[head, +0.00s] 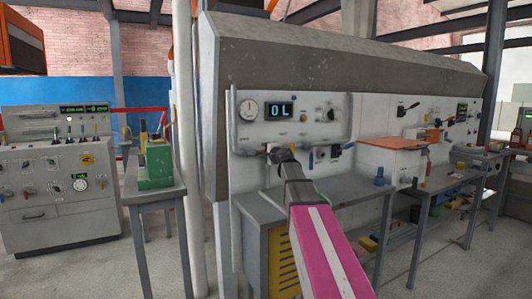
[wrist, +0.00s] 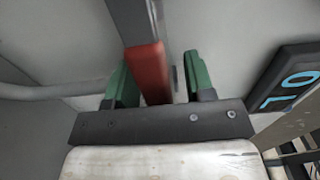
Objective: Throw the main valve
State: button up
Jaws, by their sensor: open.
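In the wrist view a red block-like grip (wrist: 151,75) at the end of a grey bar (wrist: 135,20) stands between the green fingers of my gripper (wrist: 156,78). It looks like the valve's handle, but no label shows. The fingers are apart, one on each side of the grip. The left finger is very close to it, and I cannot tell whether they touch; a gap shows on the right. In the head view my gripper (head: 277,154) is at the panel's lower left, below the display (head: 279,111). The handle cannot be made out there.
The white panel (head: 340,104) carries a round gauge (head: 247,110), knobs and a pipe loop. A grey bench (head: 350,190) stands below it on the right. A control console (head: 60,205) and a small table with a green device (head: 158,165) stand left. Floor is open between them.

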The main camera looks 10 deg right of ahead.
jog(key=v, duration=1)
jog(key=shift+s, duration=0.4)
jog(key=shift+d, duration=0.1)
